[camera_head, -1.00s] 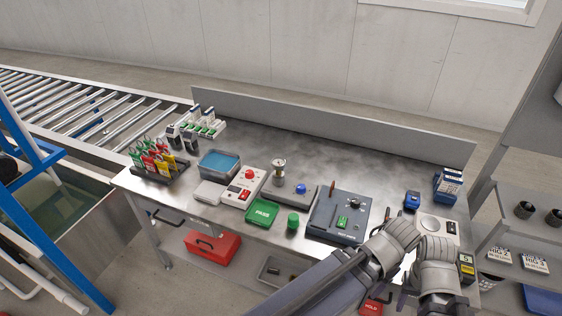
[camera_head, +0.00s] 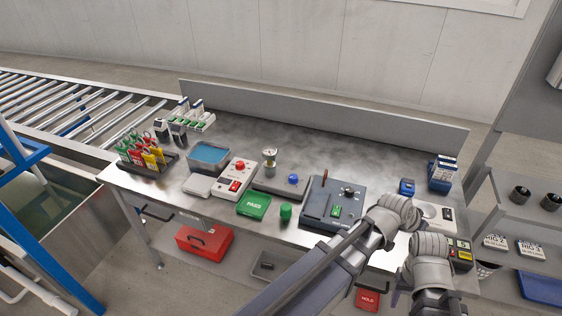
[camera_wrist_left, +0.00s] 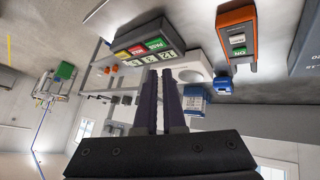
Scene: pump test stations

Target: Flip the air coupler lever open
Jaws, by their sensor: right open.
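A dark blue-grey station box (camera_head: 320,211) stands at the bench's front, with an upright reddish-brown lever (camera_head: 324,179), a dark knob and a green label on top. I cannot tell whether this lever is the air coupler's. My right gripper (camera_head: 397,295) is low in front of the bench, small and partly hidden by its own arm. It is open and apart from the box. My left gripper is hidden in the head view. In the left wrist view its two dark fingers (camera_wrist_left: 161,75) stand slightly apart with nothing between them, pointing towards a panel with red, yellow and green labels (camera_wrist_left: 145,50).
An orange-edged device (camera_wrist_left: 238,42) with a green label shows in the left wrist view. Blue boxes (camera_head: 442,172) stand at the bench's right end. A green PASS tray (camera_head: 254,205) and a green cylinder (camera_head: 286,212) are left of the station box.

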